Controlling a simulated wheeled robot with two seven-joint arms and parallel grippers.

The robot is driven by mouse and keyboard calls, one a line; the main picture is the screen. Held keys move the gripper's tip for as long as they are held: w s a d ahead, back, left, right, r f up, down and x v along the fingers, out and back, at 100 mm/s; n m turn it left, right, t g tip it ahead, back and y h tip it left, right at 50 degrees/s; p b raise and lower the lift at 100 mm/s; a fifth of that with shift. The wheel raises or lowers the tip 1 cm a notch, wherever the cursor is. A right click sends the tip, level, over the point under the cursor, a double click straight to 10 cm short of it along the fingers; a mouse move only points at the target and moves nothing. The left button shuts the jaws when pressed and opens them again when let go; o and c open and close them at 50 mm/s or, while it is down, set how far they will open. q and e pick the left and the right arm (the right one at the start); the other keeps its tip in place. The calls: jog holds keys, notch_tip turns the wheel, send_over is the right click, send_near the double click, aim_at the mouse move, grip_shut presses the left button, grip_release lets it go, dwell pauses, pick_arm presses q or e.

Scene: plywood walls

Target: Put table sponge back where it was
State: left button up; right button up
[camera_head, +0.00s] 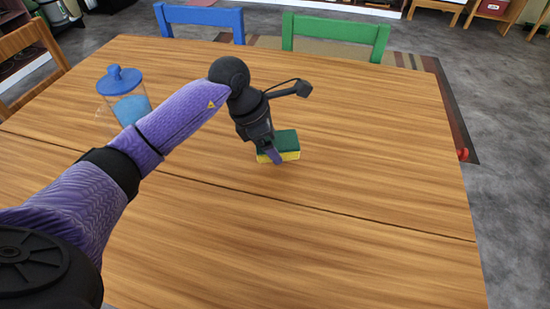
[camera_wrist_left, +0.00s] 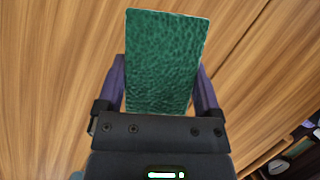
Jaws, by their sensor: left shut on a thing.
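The table sponge has a green top (camera_head: 285,140) and a yellow lower part. In the head view it is at the middle of the wooden table, partly hidden by my left gripper (camera_head: 273,156). In the left wrist view the sponge (camera_wrist_left: 163,60) shows its textured green face. The fingers of my left gripper (camera_wrist_left: 162,90) lie along its two long sides and are shut on it. I cannot tell whether the sponge touches the table or is slightly above it. My right gripper is in neither view.
The wooden table (camera_head: 380,150) is mostly clear around the sponge. A clear jar (camera_head: 130,108) with a blue lid and blue contents stands at the left, beyond my left arm. A blue chair (camera_head: 200,17) and a green chair (camera_head: 335,32) stand at the far edge.

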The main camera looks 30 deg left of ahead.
pick_arm(q)
notch_tip(320, 180, down, 4)
jog(key=shift+r+b, duration=0.25)
jog(key=shift+b, duration=0.4)
jog(key=shift+f, duration=0.15)
jog(key=o, duration=0.9)
jog(key=shift+o, duration=0.3)
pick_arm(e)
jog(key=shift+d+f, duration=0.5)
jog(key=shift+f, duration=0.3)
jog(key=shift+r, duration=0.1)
